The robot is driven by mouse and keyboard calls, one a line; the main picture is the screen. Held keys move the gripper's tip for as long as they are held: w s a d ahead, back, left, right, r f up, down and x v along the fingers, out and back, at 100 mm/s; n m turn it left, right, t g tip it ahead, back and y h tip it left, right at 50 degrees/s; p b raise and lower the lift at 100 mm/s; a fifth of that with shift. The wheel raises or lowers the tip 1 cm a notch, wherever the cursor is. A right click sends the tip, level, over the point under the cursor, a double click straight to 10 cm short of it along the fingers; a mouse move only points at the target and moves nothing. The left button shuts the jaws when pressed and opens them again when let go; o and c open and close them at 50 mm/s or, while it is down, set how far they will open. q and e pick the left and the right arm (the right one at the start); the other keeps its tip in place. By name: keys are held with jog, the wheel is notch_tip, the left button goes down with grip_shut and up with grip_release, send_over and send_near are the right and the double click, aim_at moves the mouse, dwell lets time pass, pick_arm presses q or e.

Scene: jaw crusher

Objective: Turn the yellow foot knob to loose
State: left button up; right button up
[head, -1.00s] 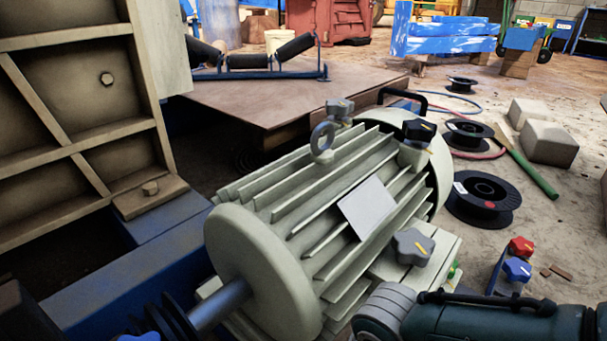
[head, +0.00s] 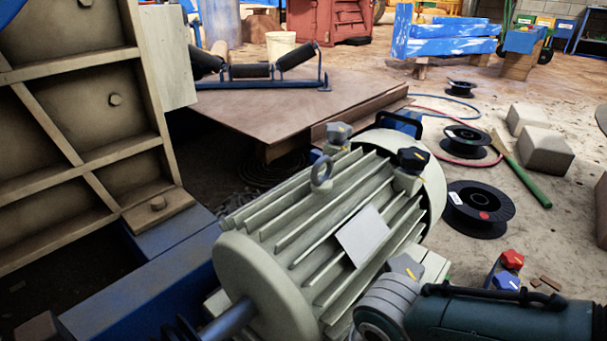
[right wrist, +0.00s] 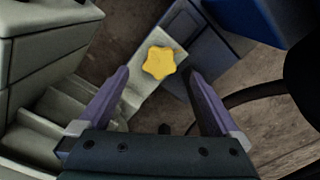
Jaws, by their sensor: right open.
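The yellow foot knob (right wrist: 159,62) is star-shaped and sits on a pale foot plate in the right wrist view. My right gripper (right wrist: 158,76) is open, its two purple fingers pointing toward the knob, one to each side of it in the picture. The knob appears beyond or level with the fingertips; I cannot tell the exact depth, and no finger visibly touches it. In the head view my right arm (head: 480,322) comes in from the lower right, beside the grey finned motor (head: 265,285). The yellow knob and right gripper are hidden there. My left gripper is out of view.
A grey knob (head: 405,267) on the motor is partly behind my right arm. A red knob (head: 512,260) and a blue knob (head: 506,281) stand right of the motor. Cable spools (head: 478,208) lie on the floor beyond.

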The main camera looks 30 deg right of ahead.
pick_arm(q)
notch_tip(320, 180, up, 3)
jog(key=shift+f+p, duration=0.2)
jog(key=shift+p, duration=0.55)
pick_arm(e)
notch_tip(320, 180, up, 3)
jog(key=shift+f, duration=0.1)
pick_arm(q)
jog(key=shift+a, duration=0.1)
